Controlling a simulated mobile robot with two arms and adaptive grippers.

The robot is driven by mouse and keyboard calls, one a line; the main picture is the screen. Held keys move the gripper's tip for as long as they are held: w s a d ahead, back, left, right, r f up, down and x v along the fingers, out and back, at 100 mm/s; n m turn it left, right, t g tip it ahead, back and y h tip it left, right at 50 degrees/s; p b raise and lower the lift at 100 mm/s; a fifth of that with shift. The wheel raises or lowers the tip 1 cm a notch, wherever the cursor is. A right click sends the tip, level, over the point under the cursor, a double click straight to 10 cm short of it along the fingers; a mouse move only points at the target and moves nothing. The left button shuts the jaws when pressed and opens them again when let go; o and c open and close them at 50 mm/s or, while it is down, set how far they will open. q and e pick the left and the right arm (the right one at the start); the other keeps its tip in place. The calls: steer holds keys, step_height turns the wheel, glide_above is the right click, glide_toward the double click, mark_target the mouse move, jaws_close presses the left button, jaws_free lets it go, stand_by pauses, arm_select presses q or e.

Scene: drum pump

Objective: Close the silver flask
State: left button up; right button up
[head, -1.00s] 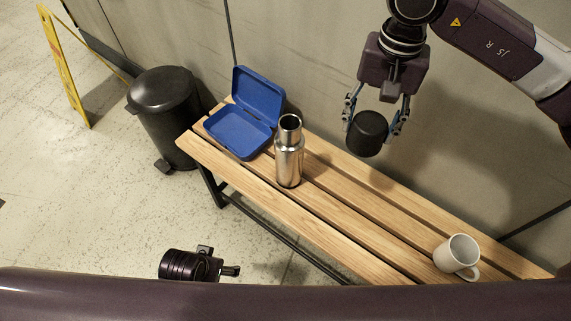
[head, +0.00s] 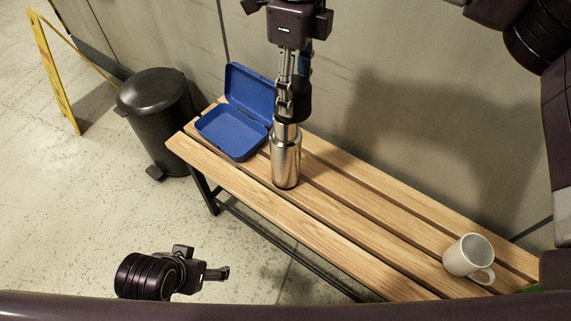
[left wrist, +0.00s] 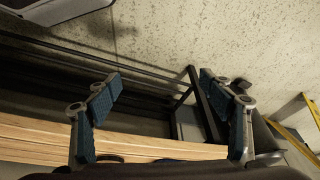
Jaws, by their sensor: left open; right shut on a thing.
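The silver flask (head: 286,163) stands upright on the wooden bench in the head view, beside the blue box. My right gripper (head: 290,98) is shut on the black lid (head: 295,104) directly above the flask's neck. The lid overlaps the top of the neck in the picture; I cannot tell whether it touches the rim, which is hidden. My left gripper (head: 226,273) is low in front of the bench, apart from the flask. In the left wrist view its two fingers (left wrist: 163,112) are spread wide with nothing between them.
An open blue box (head: 232,132) sits left of the flask on the slatted bench (head: 380,238). A white mug (head: 468,258) stands at the bench's right end. A black pedal bin (head: 158,120) and a yellow floor sign (head: 50,75) are at the left. The bench between flask and mug is clear.

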mark_target(286, 161)
steer(key=m, duration=0.1)
steer(key=w+a+m, duration=0.1)
steer(key=shift+a+r+m, duration=0.2)
steer(key=shift+a+m, duration=0.1)
arm_select(q)
steer(key=w+d+r+t+h, duration=0.1)
steer(key=w+d+t, duration=0.2)
steer(key=w+d, duration=0.1)
steer(key=w+d+r+m+t+h, duration=0.1)
steer(key=w+d+t+h, duration=0.1)
steer(key=w+d, duration=0.3)
steer(key=w+d+r+m+t+h, duration=0.1)
steer(key=w+d+r+t, duration=0.1)
steer(key=w+d+t, duration=0.2)
steer(key=shift+w+d+h, duration=0.25)
steer(key=shift+d+h, duration=0.05)
steer(key=shift+d, duration=0.15)
steer(key=d+r+t, duration=0.2)
steer(key=r+t, duration=0.1)
steer(key=shift+w+r+h, duration=0.1)
steer(key=shift+r+h, duration=0.05)
steer(key=shift+h, duration=0.15)
steer(key=shift+d+r+t, duration=0.15)
steer(key=shift+r+t, duration=0.3)
steer(key=shift+t, duration=0.15)
steer(key=x, duration=1.2)
